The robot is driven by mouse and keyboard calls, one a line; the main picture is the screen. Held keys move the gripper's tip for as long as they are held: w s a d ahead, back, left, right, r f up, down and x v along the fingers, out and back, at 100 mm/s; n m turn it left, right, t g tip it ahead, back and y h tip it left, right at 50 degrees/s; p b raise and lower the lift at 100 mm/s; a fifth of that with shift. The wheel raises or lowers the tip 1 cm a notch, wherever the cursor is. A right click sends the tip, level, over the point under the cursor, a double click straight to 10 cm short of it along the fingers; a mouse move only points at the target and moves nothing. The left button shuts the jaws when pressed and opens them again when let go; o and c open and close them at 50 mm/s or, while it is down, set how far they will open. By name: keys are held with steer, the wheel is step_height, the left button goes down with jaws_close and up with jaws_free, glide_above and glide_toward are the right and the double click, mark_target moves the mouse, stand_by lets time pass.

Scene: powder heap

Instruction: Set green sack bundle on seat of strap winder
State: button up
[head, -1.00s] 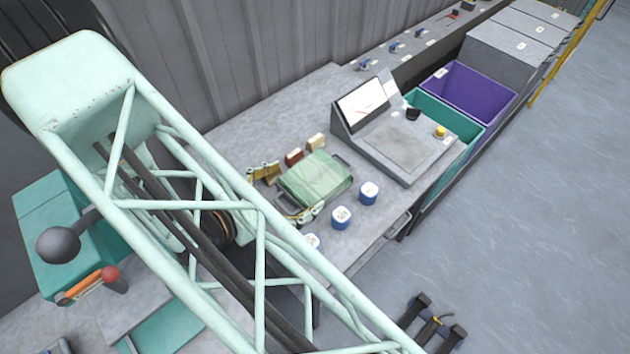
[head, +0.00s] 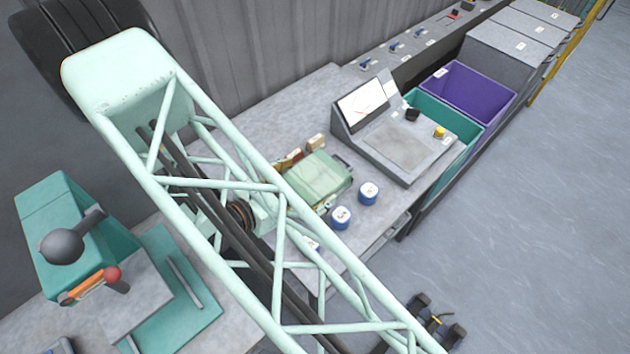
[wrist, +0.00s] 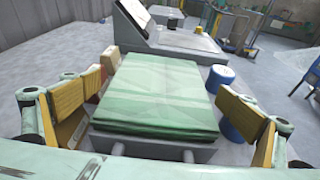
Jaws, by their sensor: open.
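The green sack bundle (head: 322,176) lies flat on a grey tray with end handles on the workbench; it fills the middle of the wrist view (wrist: 160,88). My gripper (wrist: 163,92) is open, with one yellow-padded finger on each side of the bundle. Whether the pads touch it, I cannot tell. In the head view my arm hides most of the gripper and the bundle's left end. A teal machine (head: 50,215) with a grey ball and an orange lever, apparently the strap winder, stands at the left. A teal plate (head: 185,290) and grey block (head: 135,290) are beside it.
Blue-and-white jars (head: 368,193) stand along the bench front, close to the right finger. A tan block (head: 316,142) is behind the bundle. A grey console (head: 395,140) stands to the right, with teal (head: 470,140) and purple (head: 468,85) bins beyond.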

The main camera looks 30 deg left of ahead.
mark_target(311, 179)
stand_by(0.6)
steer(key=c, duration=1.2)
steer(key=shift+r, duration=0.2)
steer(key=shift+r, duration=4.8)
